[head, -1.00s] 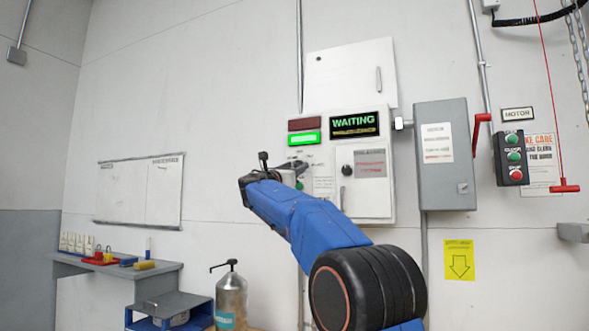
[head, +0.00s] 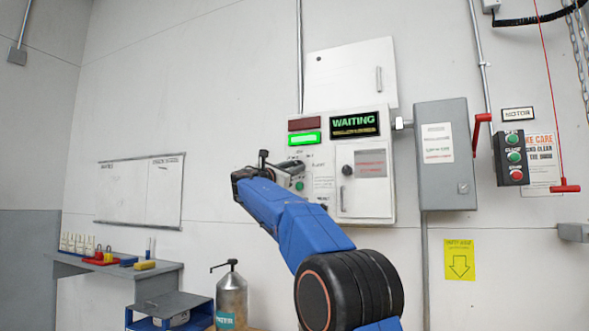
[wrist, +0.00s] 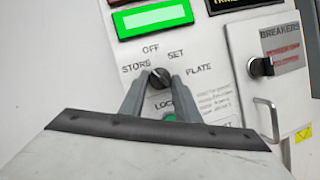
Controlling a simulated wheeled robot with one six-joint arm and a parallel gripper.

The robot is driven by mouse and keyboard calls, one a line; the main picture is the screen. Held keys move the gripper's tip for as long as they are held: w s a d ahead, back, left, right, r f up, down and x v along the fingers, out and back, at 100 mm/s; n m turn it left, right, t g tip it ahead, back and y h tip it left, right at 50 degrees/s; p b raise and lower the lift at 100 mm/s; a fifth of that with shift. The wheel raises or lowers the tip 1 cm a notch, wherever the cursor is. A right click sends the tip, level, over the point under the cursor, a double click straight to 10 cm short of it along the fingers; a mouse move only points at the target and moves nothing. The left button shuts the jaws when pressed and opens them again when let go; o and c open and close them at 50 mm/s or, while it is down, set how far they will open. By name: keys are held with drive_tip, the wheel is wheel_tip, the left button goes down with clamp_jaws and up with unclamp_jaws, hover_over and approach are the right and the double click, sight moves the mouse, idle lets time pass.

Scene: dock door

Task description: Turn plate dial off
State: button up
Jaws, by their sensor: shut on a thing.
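The plate dial (wrist: 160,75) is a small dark knob on the white control panel (head: 318,206), in the middle of the wrist view. The printed words STORE, OFF, SET and PLATE stand around it. My gripper (wrist: 160,82) is shut on the dial, a grey finger on each side of it. I cannot tell for sure which word the dial points at. In the head view my gripper (head: 290,173) is against the left part of the panel, and the dial is hidden there.
A green-lit bar (wrist: 153,18) is above the dial, and a WAITING display (head: 355,124) is to its right. A breaker door (wrist: 275,65) with a black knob and handle is right of the dial. A green button (wrist: 170,118) is partly hidden below it.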

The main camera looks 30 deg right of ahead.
drive_tip(key=m+g, duration=0.1)
drive_tip(key=m, duration=0.3)
drive_tip(key=m+g, duration=0.2)
drive_tip(key=m, duration=0.1)
drive_tip(key=shift+w+a+r+m+y, duration=0.2)
drive_tip(key=shift+m+y, duration=0.1)
drive_tip(key=shift+m, duration=0.1)
drive_tip(key=o, duration=1)
drive_tip(key=v, duration=1.7)
drive_tip(key=shift+a+r, duration=0.15)
drive_tip(key=shift+a, duration=0.05)
